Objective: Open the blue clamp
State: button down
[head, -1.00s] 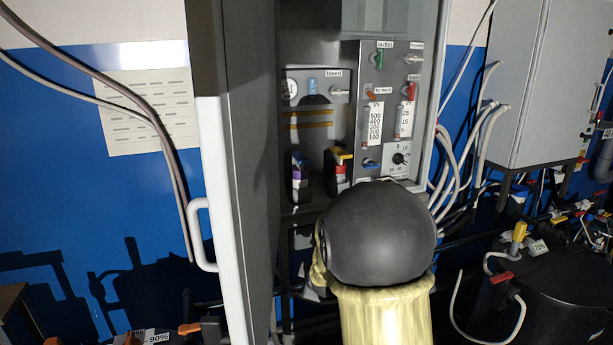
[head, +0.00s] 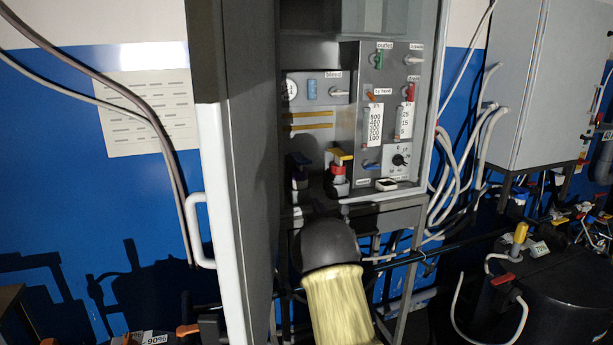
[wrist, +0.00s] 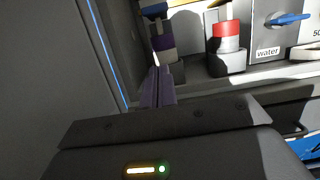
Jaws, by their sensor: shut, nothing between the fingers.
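Several blue parts show, and I cannot tell for certain which is the blue clamp. A blue piece (head: 299,159) tops the left dark fitting in the open cabinet; it also shows at the top of the wrist view (wrist: 154,10). A blue handle (head: 372,166) is on the grey panel; in the wrist view it (wrist: 288,19) is above the "water" label. A light blue part (head: 312,89) is on the upper left panel. My gripper (wrist: 158,75) is shut and empty, just below the left fitting; my arm hides it in the head view.
The red and white fitting with a yellow top (head: 339,172) stands right of the left one. A small white-topped box (head: 386,184) is on the shelf's right. The cabinet door (head: 238,170) stands open at left. White hoses (head: 462,150) hang at right.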

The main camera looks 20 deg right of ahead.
jog(key=shift+w+r, duration=0.1)
jog(key=p+x, duration=0.5)
jog(key=x, duration=0.4)
jog(key=shift+w+r, duration=0.1)
jog(key=shift+w, duration=0.2)
notch_tip(320, 180, up, 4)
jog(key=shift+w+f+p, duration=0.1)
jog(key=shift+p, duration=1.05)
jog(key=shift+r, duration=0.2)
jog(key=shift+r+g+p, duration=0.2)
jog(key=shift+g+p, duration=0.1)
